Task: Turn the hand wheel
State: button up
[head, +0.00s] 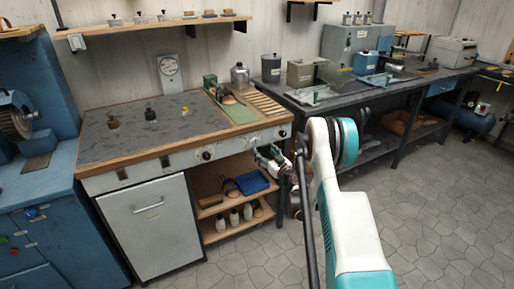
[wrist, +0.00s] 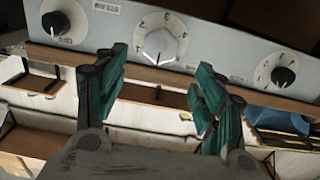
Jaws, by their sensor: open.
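My gripper (head: 268,156) is at the front of the workbench with the control panel. In the wrist view its two green fingers (wrist: 160,76) are apart with nothing between them. The fingers look apart from the dial. A black knob (wrist: 58,20) is to its left and another black knob (wrist: 284,75) to its right. At the far left of the head view is a blue machine with a round, wheel-like part (head: 14,116); I cannot tell whether it is the hand wheel.
A dark bench (head: 405,85) with machines stands to the right. The tiled floor (head: 430,220) at right is clear.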

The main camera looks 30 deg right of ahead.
aim_at(255, 143)
jog(key=w+b, duration=0.2)
jog(key=w, duration=0.6)
jog(key=shift+a, duration=0.15)
jog(key=c, duration=1)
